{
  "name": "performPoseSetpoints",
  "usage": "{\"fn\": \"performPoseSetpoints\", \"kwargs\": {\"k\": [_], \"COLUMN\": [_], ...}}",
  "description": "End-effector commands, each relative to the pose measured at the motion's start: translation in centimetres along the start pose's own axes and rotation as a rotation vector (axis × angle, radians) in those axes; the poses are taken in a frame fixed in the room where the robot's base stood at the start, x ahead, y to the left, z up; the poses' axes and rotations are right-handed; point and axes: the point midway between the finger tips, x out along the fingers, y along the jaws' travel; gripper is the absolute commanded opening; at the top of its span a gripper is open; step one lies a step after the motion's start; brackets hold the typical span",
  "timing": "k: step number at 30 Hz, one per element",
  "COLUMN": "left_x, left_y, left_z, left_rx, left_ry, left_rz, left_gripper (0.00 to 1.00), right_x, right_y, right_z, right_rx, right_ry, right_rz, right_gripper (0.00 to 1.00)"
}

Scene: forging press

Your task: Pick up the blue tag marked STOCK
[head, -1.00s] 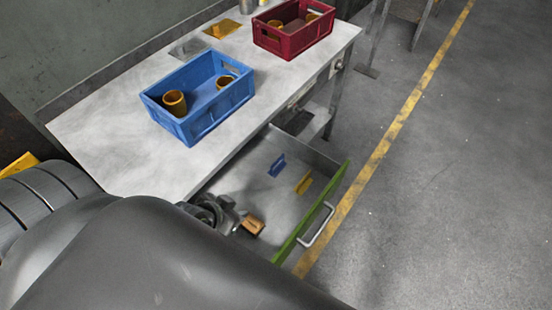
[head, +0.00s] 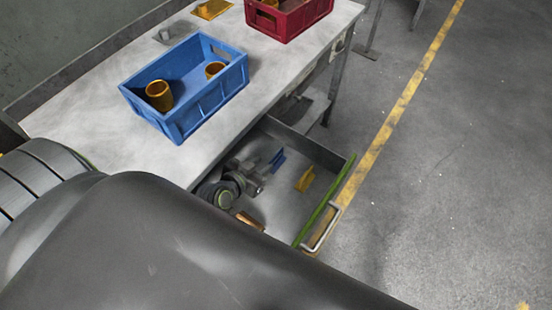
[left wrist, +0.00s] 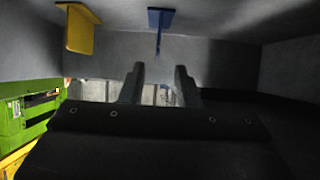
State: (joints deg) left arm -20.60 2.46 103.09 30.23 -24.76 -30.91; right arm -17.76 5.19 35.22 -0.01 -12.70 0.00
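The blue tag (head: 277,158) stands in the open drawer in the head view; no lettering is readable on it. In the left wrist view the blue tag (left wrist: 160,22) is at the top, beyond the fingertips. My left gripper (head: 257,174) is inside the drawer, close to the left of the blue tag. In the left wrist view its two fingers (left wrist: 160,78) are apart with nothing between them. A yellow tag (head: 305,180) stands to the right of the blue one, and shows in the left wrist view (left wrist: 82,30). My right gripper is out of view.
The drawer has a green front (head: 318,220) with a metal handle. An orange-brown piece (head: 248,220) lies near my left wrist, partly hidden. On the bench above are a blue crate (head: 215,112) with orange cups and a red crate (head: 292,27).

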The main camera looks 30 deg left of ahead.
Motion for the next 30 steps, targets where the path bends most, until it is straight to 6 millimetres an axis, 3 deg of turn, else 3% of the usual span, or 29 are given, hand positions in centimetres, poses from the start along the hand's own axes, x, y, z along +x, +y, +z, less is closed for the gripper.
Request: {"fn": "performPoseSetpoints", "kwargs": {"k": [6,14,30], "left_x": [3.5,5.0,9.9], "left_y": [0.0,0.0,0.3], "left_z": [-0.1,0.0,-0.2], "left_rx": [0.000,0.000,0.000], "left_ry": [0.001,0.000,0.000], "left_rz": [0.000,0.000,0.000], "left_gripper": [0.29,0.29,0.29], "right_x": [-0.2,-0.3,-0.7], "right_y": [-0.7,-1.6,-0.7], "right_z": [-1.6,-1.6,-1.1], "right_rx": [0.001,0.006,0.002], "right_ry": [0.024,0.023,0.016], "right_rz": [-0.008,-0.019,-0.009], "right_gripper": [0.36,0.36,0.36]}}
